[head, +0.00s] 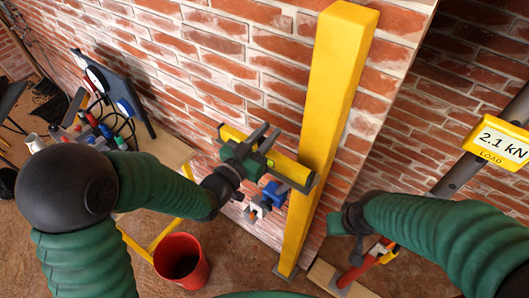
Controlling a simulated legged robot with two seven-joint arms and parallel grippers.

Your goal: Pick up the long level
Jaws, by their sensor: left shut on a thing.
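The long level (286,168) is yellow with dark end caps. It shows in the head view, tilted down to the right, in front of the brick wall. My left gripper (252,150) is shut on its middle part, and the fingers hide some of it. The level's right end overlaps the edge of the yellow post; I cannot tell whether they touch. My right gripper (345,220) is to the right of the post, apart from the level. It is dark and partly hidden, and its jaws cannot be made out.
A yellow post (331,110) stands upright by the brick wall. A red bucket (182,262) is on the floor. A bench (165,148) with tools and cables is at left. A load display (500,143) reads 2.1 kN. Blue and grey hardware (272,194) shows below the level.

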